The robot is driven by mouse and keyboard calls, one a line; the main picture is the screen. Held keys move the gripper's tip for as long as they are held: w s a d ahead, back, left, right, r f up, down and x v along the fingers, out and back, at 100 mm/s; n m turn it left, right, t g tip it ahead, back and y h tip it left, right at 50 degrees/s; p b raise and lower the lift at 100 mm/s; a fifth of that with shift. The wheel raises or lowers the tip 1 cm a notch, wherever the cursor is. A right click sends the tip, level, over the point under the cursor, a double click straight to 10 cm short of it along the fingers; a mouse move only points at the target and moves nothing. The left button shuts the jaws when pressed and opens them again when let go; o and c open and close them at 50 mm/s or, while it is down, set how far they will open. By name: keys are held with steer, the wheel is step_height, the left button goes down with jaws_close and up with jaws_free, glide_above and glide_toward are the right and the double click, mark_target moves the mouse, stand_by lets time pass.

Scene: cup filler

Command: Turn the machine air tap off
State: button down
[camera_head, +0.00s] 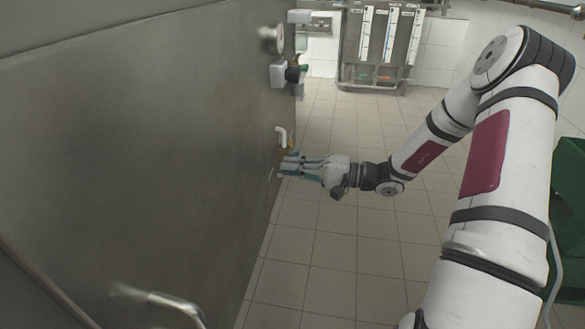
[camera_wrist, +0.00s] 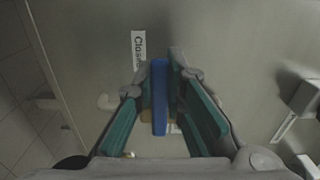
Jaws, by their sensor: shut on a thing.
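The air tap is on the side of the grey metal machine. Its blue lever handle (camera_wrist: 160,97) shows upright in the middle of the wrist view, between my gripper's two teal fingers. My gripper (camera_wrist: 158,98) is shut on this handle. In the head view my gripper (camera_head: 287,166) reaches left to the machine's side, next to a white elbow pipe (camera_head: 281,136). Brass parts of the tap show just beside the fingers. The tap's body is mostly hidden behind the fingers. A white label (camera_wrist: 138,50) with dark letters is on the panel just beyond the handle.
The large grey machine panel (camera_head: 130,150) fills the left of the head view. A black and white fitting (camera_head: 280,74) and a round knob (camera_head: 271,38) stick out farther along it. A metal handle (camera_head: 165,302) is at lower left. Tiled floor (camera_head: 330,240) is clear; a green bin (camera_head: 570,220) stands right.

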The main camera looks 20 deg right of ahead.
steer(key=c, duration=1.6)
jaws_free()
steer(key=shift+f, duration=0.1)
steer(key=v, duration=1.2)
